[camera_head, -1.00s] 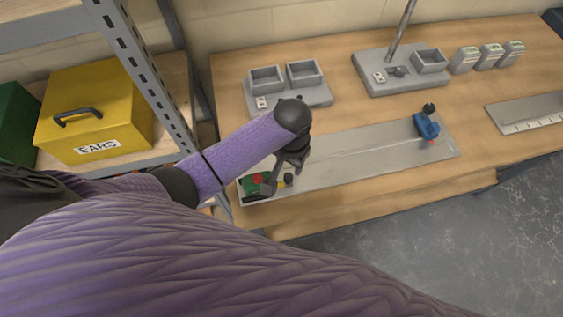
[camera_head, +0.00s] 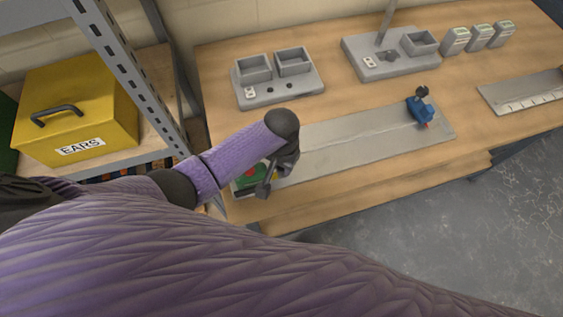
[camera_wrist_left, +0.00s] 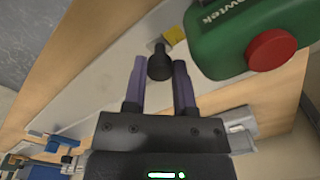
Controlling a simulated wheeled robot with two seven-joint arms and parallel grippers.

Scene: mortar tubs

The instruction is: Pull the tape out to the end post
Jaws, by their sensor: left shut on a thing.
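A green tape case with a red button (camera_head: 250,176) sits at the left end of a long grey board (camera_head: 340,145); it fills the upper right of the left wrist view (camera_wrist_left: 225,40). A short yellow tape end (camera_wrist_left: 173,37) shows beside the case, with a black knob (camera_wrist_left: 160,64) at it. My left gripper (camera_head: 272,180) is right beside the case. In the left wrist view its purple fingers (camera_wrist_left: 160,72) are shut on the black knob. A blue end post (camera_head: 421,111) with a dark knob stands at the board's right end. My right gripper is out of view.
A grey base with two square tubs (camera_head: 278,92) and another with a rod and one tub (camera_head: 385,62) stand behind the board. Several small grey boxes (camera_head: 480,38) stand at the back right. A metal shelf with a yellow box (camera_head: 75,110) is at the left.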

